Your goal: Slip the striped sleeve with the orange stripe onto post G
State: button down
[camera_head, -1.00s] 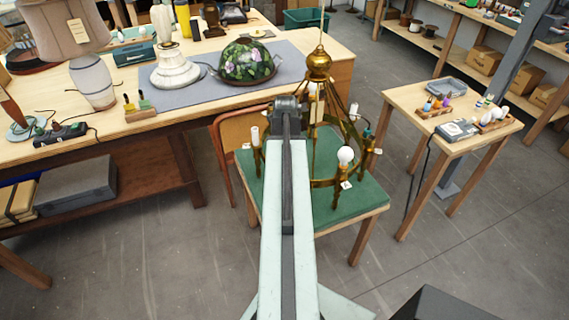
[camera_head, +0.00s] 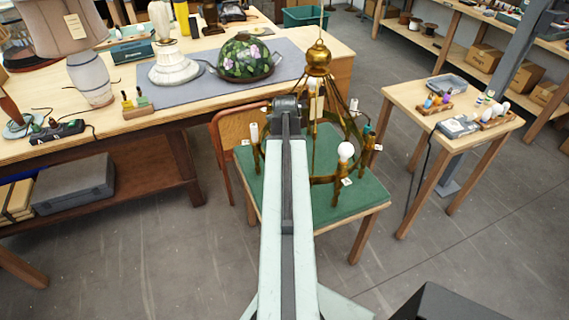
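A brass chandelier (camera_head: 318,60) stands over a green-topped stand, with several arms and upright posts around its ring. A white bulb (camera_head: 346,151) sits on its front right arm, and a pale sleeve (camera_head: 254,132) covers a post at the left. Small white tags hang by the posts, but their letters are too small to read, so I cannot tell which is post G. I cannot make out the orange-striped sleeve. My arm reaches up the middle, and its dark end (camera_head: 288,103) is in front of the chandelier's left side. The fingers are hidden behind it.
The small right table (camera_head: 400,99) holds a grey tray (camera_head: 446,85), small coloured parts and white bulbs. A long workbench (camera_head: 165,129) at the left carries lamps and a floral shade (camera_head: 244,60). Grey floor is open in front.

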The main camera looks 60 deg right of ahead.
jog(key=shift+f, duration=0.15)
jog(key=c, duration=1.1)
grip_release()
notch_tip(320, 180, up, 8)
jog(key=p, duration=0.7)
jog(key=shift+p, duration=0.4)
jog(key=shift+f, duration=0.1)
